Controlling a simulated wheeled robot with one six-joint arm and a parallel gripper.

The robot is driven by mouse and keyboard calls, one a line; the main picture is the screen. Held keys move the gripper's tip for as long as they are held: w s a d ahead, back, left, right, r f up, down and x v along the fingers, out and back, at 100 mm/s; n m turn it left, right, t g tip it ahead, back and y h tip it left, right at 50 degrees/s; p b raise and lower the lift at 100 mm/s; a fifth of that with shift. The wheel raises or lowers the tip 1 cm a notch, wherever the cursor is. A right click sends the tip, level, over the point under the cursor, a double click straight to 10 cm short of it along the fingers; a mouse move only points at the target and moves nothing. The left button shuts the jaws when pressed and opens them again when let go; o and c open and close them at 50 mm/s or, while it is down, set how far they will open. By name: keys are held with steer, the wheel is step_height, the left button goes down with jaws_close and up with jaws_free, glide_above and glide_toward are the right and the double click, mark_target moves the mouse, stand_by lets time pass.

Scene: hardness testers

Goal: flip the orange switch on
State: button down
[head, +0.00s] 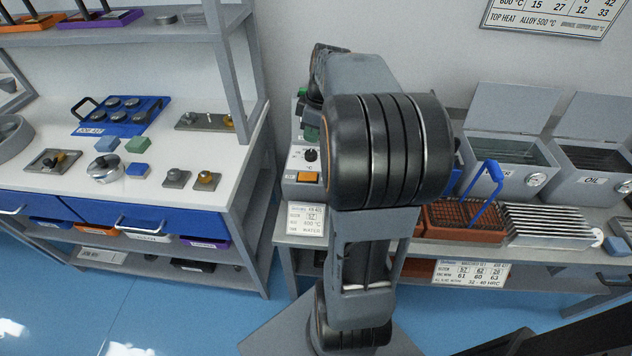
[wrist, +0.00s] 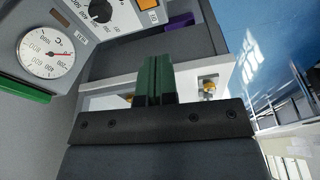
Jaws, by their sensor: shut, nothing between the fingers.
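The orange switch (head: 308,177) is on the front of a white control panel, below a black knob (head: 310,155), in the head view. In the wrist view the orange switch (wrist: 148,5) is at the top edge, partly cut off, beside the knob (wrist: 98,10). I cannot tell which way it is set. My gripper (wrist: 158,62) shows in the wrist view with its green fingers together and nothing between them. The fingertips point toward the panel side and are apart from the switch. In the head view my arm hides most of the gripper.
A round dial gauge (wrist: 47,50) is left of the knob in the wrist view. A water/text card (head: 307,220) hangs below the panel. A red-brown basket (head: 462,222) with a blue handle and an oil tank (head: 590,182) stand to the right. A white-topped bench (head: 70,150) is to the left.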

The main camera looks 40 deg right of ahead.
mark_target(314, 175)
steer(key=shift+n, duration=0.6)
steer(key=d, duration=0.1)
steer(key=d+f, duration=0.2)
steer(key=shift+w+d+b, duration=0.15)
steer(key=shift+d+b, duration=0.2)
steer(key=shift+b, duration=0.05)
steer(key=b+x, duration=0.1)
steer(key=x, duration=0.7)
steer(key=b+x, duration=0.1)
steer(key=x, duration=0.3)
steer(key=shift+s+d+f+b, duration=0.1)
steer(key=shift+s+f+b, duration=0.2)
steer(key=shift+f, duration=0.7)
steer(key=shift+d, duration=0.1)
